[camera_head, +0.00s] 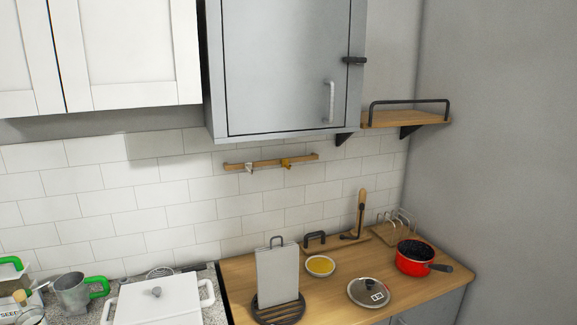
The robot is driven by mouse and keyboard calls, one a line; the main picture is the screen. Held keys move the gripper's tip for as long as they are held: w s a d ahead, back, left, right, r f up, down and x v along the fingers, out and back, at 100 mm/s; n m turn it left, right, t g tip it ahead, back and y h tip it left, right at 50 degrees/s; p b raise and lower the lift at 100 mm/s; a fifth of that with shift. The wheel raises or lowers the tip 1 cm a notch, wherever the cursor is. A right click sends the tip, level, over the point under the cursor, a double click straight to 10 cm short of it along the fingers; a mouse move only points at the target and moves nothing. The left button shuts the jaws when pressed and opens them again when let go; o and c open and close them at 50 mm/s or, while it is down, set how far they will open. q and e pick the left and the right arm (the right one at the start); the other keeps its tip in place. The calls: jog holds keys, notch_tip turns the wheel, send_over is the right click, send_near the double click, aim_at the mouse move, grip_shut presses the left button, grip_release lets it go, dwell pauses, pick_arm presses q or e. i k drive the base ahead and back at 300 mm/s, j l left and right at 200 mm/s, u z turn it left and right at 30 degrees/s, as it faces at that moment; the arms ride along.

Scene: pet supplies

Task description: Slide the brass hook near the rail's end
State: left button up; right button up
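A wooden rail (269,162) is fixed to the white tiled wall below the grey cabinet. A brass-coloured hook (286,164) hangs on it, right of the rail's middle and short of its right end. A second hook, whitish or silver (249,168), hangs on the left part of the rail. Neither of my grippers shows in the head view.
The grey cabinet (280,70) juts out above the rail. A wooden shelf (404,119) is at right. On the wooden counter (335,288) stand a white board (277,273), yellow-filled bowl (320,265), glass lid (368,292) and red pan (414,259). The wall around the rail is clear.

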aim_at(284, 161)
jog(key=i+l+u, duration=0.35)
jog(key=i+l, duration=0.5)
jog(key=i+u, duration=0.05)
